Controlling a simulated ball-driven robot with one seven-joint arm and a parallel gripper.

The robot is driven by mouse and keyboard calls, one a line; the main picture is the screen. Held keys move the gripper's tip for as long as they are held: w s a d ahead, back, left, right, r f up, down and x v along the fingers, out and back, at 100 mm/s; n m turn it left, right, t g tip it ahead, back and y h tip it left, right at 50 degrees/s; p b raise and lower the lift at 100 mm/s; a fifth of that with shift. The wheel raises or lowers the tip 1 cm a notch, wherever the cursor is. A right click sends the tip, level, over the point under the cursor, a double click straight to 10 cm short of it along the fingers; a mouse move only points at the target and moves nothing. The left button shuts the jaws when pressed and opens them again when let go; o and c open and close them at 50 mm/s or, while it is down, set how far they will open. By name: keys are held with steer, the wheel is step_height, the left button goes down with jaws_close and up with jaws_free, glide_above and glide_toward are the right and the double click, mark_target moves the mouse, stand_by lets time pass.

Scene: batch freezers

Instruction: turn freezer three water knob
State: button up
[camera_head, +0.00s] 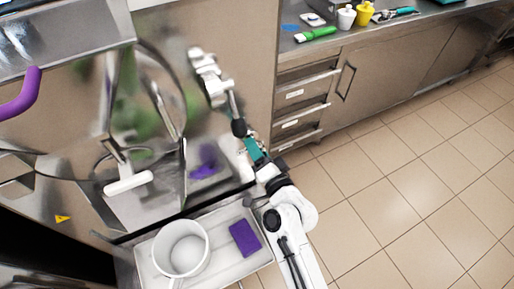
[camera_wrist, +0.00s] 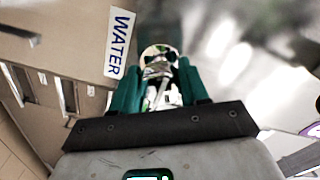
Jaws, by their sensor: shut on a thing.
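A round, shiny metal knob (camera_wrist: 157,52) shows in the wrist view, just beside a white label reading WATER (camera_wrist: 119,43). My gripper (camera_wrist: 159,80) has its two teal fingers on either side of the knob and is shut on it. In the head view my gripper (camera_head: 250,148) reaches up to the right part of the steel freezer front (camera_head: 150,60); the knob itself cannot be made out there. No freezer number is readable.
Below the freezer front, a metal tray (camera_head: 215,268) holds a white pitcher (camera_head: 181,250) and a purple cloth or sponge (camera_head: 244,238). A purple handle (camera_head: 22,95) is at the left. Drawers (camera_head: 303,95) stand behind my arm. Tiled floor (camera_head: 400,190) at the right is clear.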

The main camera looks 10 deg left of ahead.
steer(key=shift+m, duration=0.3)
steer(key=o, duration=1)
steer(key=shift+o, duration=0.2)
steer(key=b+v, duration=0.2)
steer(key=v, duration=0.9)
steer(key=shift+w+f, duration=0.1)
